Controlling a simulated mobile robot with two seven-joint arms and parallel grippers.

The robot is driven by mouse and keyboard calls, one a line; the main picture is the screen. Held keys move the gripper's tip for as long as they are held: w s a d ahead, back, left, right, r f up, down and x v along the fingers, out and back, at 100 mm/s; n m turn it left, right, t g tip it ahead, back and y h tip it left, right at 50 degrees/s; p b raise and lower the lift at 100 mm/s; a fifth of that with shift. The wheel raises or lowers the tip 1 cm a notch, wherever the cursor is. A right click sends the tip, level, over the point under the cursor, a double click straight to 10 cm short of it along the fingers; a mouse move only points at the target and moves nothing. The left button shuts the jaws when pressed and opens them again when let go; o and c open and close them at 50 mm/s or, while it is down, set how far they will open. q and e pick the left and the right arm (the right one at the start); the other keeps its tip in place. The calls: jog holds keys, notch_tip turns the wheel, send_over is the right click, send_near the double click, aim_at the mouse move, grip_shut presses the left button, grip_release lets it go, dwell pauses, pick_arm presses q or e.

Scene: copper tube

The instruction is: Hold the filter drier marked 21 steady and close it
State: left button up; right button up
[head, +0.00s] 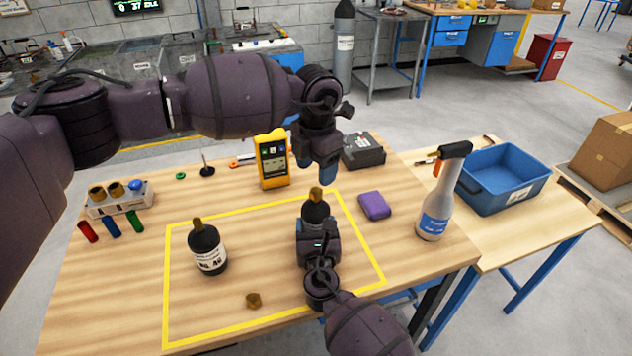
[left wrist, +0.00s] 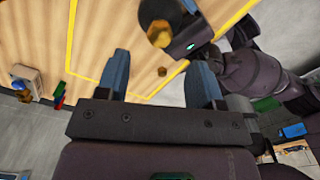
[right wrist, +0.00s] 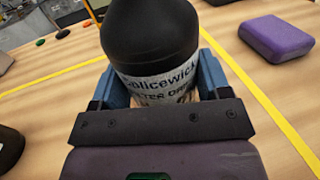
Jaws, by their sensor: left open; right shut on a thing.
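A black filter drier (head: 315,213) with a brass top stands upright inside the yellow outline. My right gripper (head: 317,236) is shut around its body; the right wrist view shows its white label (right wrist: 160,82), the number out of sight. My left gripper (head: 322,178) is open and empty just above the brass top. The left wrist view shows that brass hex top (left wrist: 158,34) beyond the open fingers; I cannot tell whether it is a cap or a bare fitting. A second black drier (head: 207,248), its label seemingly reading 46, stands to the left. A loose brass piece (head: 253,300) lies in front.
A yellow meter (head: 272,160), a dark box (head: 363,150), a purple block (head: 374,205) and a spray bottle (head: 435,205) stand around the outline. A rack (head: 120,205) with brass parts is at left, a blue bin (head: 503,180) at right. The outline's front left is mostly clear.

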pick_arm(q)
notch_tip(320, 180, up, 6)
dwell(0.4)
pick_arm(e)
jog(key=o, duration=1.8)
jog(key=shift+s, duration=0.1)
pick_arm(q)
jog(key=shift+r, duration=0.25)
pick_arm(e)
jog(key=s, duration=1)
jog(key=shift+s+d, duration=0.3)
jog(key=shift+d, duration=0.1)
pick_arm(q)
jog(key=shift+s, duration=0.1)
pick_arm(e)
jog(key=shift+s+f, duration=0.1)
